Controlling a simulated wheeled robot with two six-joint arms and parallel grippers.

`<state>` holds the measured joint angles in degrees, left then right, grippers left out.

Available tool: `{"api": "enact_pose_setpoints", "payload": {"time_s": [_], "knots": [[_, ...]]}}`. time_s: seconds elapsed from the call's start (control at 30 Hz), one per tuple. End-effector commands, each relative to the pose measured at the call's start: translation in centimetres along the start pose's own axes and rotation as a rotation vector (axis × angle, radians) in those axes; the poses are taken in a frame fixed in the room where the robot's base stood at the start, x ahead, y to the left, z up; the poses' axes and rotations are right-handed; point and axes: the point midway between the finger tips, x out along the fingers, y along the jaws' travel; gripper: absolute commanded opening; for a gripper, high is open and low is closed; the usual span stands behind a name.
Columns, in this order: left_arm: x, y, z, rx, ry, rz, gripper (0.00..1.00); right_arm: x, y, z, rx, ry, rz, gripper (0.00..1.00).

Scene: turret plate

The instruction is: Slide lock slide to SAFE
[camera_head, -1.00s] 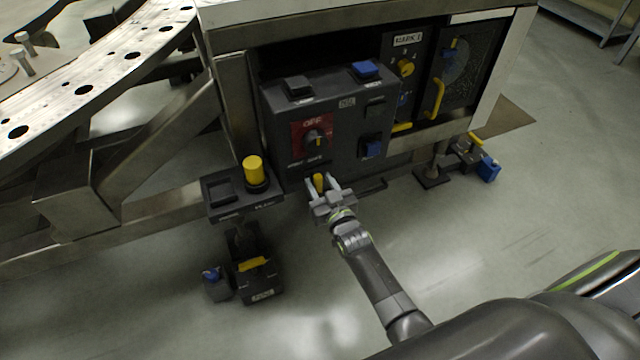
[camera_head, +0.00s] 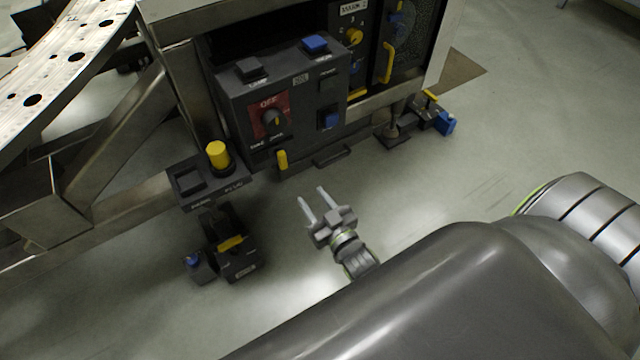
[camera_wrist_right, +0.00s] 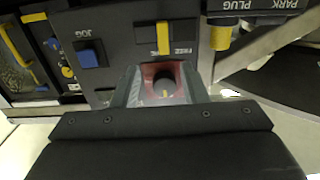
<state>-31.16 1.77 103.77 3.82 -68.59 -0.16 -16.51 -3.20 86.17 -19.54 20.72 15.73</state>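In the right wrist view, a yellow bar (camera_wrist_right: 163,38) shows beside a label that seems to read FREE. I cannot read a SAFE mark clearly. My right gripper (camera_head: 311,198) is open and empty, below and right of the handle and apart from it. In the right wrist view, the red-backed dial (camera_wrist_right: 164,87) appears between my fingers, beyond them. My left gripper is not in view.
The box carries the OFF dial (camera_head: 273,122) and blue buttons (camera_head: 314,44). A yellow plug (camera_head: 218,155) stands on a ledge left of the slide. A lower black unit (camera_head: 238,259) is at lower left. The floor in front of the box is clear.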

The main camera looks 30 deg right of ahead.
Motion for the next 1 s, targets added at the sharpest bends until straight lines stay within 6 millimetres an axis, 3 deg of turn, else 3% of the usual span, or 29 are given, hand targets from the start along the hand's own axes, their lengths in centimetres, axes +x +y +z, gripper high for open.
{"api": "enact_pose_setpoints", "payload": {"time_s": [0.2, 0.8, 1.0], "knots": [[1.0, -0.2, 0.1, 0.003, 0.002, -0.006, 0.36, -2.1, 0.0, 0.0, 0.001, -0.001, 0.001, 0.4], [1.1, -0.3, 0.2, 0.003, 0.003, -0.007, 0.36, -2.3, 0.1, 0.1, 0.0, -0.004, 0.002, 0.4], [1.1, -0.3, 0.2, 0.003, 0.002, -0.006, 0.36, -3.3, 1.6, 2.5, 0.0, -0.146, 0.059, 0.4]]}}
